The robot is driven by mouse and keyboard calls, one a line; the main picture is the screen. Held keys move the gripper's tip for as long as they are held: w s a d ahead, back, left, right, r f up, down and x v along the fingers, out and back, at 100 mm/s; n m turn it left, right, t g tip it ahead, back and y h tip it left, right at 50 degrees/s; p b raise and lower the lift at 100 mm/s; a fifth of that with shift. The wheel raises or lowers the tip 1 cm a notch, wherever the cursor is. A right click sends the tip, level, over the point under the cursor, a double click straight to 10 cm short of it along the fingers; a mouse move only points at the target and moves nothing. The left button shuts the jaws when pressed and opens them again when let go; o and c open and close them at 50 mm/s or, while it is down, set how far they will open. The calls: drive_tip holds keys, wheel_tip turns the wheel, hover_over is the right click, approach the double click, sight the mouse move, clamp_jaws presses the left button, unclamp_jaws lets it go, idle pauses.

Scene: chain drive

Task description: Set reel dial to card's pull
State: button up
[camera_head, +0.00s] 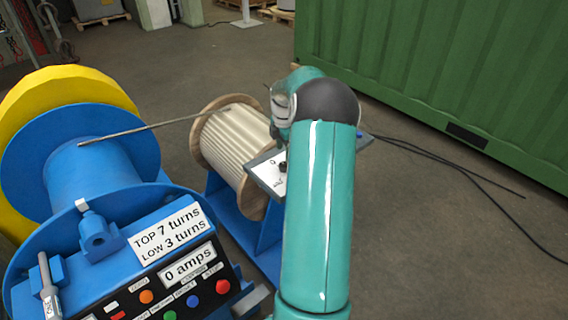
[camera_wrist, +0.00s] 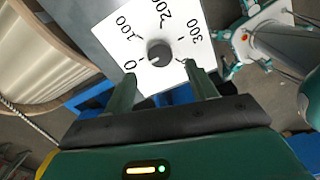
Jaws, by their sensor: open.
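The reel dial is a dark round knob (camera_wrist: 160,53) on a white plate (camera_wrist: 110,50) marked 0, 100, 200 and 300. A small pale mark on the knob seems to face the 0 side, but it is too small to be sure. The plate sits on a grey box beside the reel (camera_head: 228,135), which is wound with cream rope. My gripper (camera_wrist: 158,72) is open. Its two fingers are on either side of the knob in the picture; I cannot tell whether they touch it. In the head view my arm hides the gripper and part of the dial box (camera_head: 266,174).
A blue winch drum (camera_head: 75,150) with a yellow wheel (camera_head: 60,85) stands left. Its panel has a label (camera_head: 168,232) "TOP 7 turns LOW 3 turns", a "0 amps" readout (camera_head: 188,264) and several buttons. A green container (camera_head: 450,70) stands behind right. Black cables lie on the floor.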

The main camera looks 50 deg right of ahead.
sight(284, 164)
wheel_tip(284, 164, down, 7)
drive_tip(key=shift+r, duration=0.2)
drive_tip(key=c, duration=1)
